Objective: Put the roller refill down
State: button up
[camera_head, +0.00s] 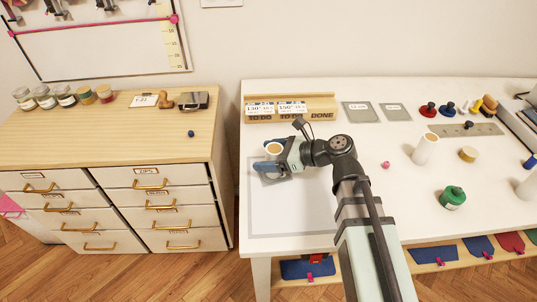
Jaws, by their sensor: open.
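A small upright cylinder with a white rim and tan top (274,148), which looks like the roller refill, is at the left part of the white table. My gripper (268,165) is right at it, low over the pale grey-bordered mat (290,215). The jaws are open, with a blue finger part showing in front of the cylinder. The lower part of the cylinder is hidden by the gripper. I cannot tell whether its base touches the surface or whether a finger still touches it.
A wooden rack with cards (290,107) stands behind my gripper. Another white roll (425,148), a tan disc (468,154), a green spool (453,197) and a small pink item (385,165) are to the right. A wooden drawer cabinet (120,135) is at left. The mat's front is clear.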

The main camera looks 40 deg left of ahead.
jog(key=shift+r, duration=0.1)
jog(key=shift+w+d+r, duration=0.1)
jog(key=shift+d+r, duration=0.05)
jog(key=v, duration=1.1)
jog(key=shift+d, duration=0.2)
